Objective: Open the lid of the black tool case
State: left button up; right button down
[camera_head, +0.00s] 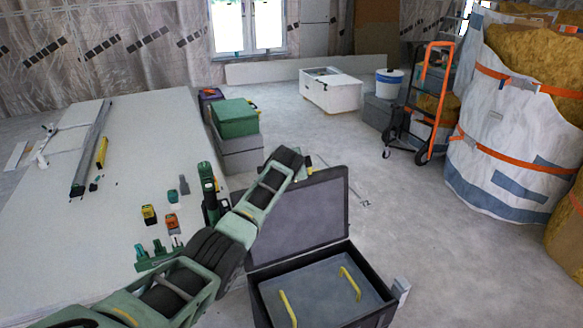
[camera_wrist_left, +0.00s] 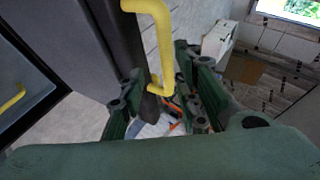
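The black tool case (camera_head: 257,297) stands on the floor at the bottom centre of the head view. Its lid (camera_head: 300,215) is raised and stands roughly upright at the back. Inside lies a grey panel (camera_head: 325,290) with two yellow handles. My left arm reaches in from the lower left to the lid's top left corner; its gripper is mostly hidden behind the lid. In the left wrist view, my left gripper (camera_wrist_left: 160,105) has its fingers apart, with a yellow handle (camera_wrist_left: 150,10) on the lid's outer side reaching between them. My right gripper is not seen.
A white board platform (camera_head: 80,235) with tools on it lies to the left. Green and grey boxes (camera_head: 236,120) stand behind the lid. A hand truck (camera_head: 425,105) and a large white bag (camera_head: 510,130) stand at right. The floor right of the case is clear.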

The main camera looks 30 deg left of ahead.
pick_arm(q)
jog(key=v, duration=0.9)
jog(key=shift+s, duration=0.1)
dwell(0.4)
